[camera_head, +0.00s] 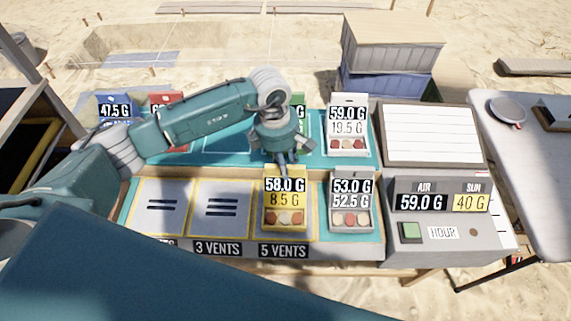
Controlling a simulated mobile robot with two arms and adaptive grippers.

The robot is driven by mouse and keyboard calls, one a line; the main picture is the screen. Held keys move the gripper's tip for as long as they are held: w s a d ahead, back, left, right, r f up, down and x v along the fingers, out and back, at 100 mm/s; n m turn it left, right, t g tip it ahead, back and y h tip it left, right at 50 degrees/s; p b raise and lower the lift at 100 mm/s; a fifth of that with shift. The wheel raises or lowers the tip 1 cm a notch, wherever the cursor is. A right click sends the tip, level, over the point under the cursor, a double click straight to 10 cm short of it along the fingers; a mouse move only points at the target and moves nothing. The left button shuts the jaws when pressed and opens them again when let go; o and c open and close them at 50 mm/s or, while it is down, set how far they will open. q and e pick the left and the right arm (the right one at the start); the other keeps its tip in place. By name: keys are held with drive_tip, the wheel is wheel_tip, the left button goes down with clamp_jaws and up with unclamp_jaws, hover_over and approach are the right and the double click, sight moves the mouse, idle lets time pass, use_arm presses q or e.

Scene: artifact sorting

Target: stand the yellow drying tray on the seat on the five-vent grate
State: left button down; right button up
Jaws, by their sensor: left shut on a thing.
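The yellow drying tray (285,187) is upright, with labels reading 58.0 G and 8.5 G and small red and pale round pieces at its front. It is over the five-vent grate (285,234), just behind the 5 VENTS label, and hides most of that grate. My left gripper (282,163) points down from above and is shut on the tray's top edge. I cannot tell whether the tray's base touches the grate. My right gripper is not in view.
Empty grates, including the three-vent grate (221,208), lie to the left. A white tray (351,196) stands close on the right, another white tray (348,128) behind it. Blue (115,110) and red (166,103) trays stand at the back left. A grey scale console (440,208) is at right.

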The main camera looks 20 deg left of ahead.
use_arm(q)
drive_tip(key=c, duration=1.6)
unclamp_jaws()
drive_tip(key=shift+f, duration=0.1)
drive_tip(key=shift+o, duration=0.2)
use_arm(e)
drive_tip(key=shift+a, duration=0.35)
use_arm(q)
drive_tip(key=shift+r+p, duration=0.3)
drive_tip(key=shift+p, duration=0.05)
drive_tip(key=shift+a+r+b, duration=0.1)
drive_tip(key=shift+r+b, duration=0.25)
drive_tip(key=shift+b, duration=0.05)
wheel_tip(320, 180, up, 11)
drive_tip(key=a+b, duration=0.1)
drive_tip(key=b, duration=0.2)
drive_tip(key=shift+s, duration=0.15)
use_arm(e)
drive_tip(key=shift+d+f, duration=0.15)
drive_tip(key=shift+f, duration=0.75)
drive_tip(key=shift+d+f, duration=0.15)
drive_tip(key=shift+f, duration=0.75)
use_arm(q)
drive_tip(key=shift+a, duration=0.1)
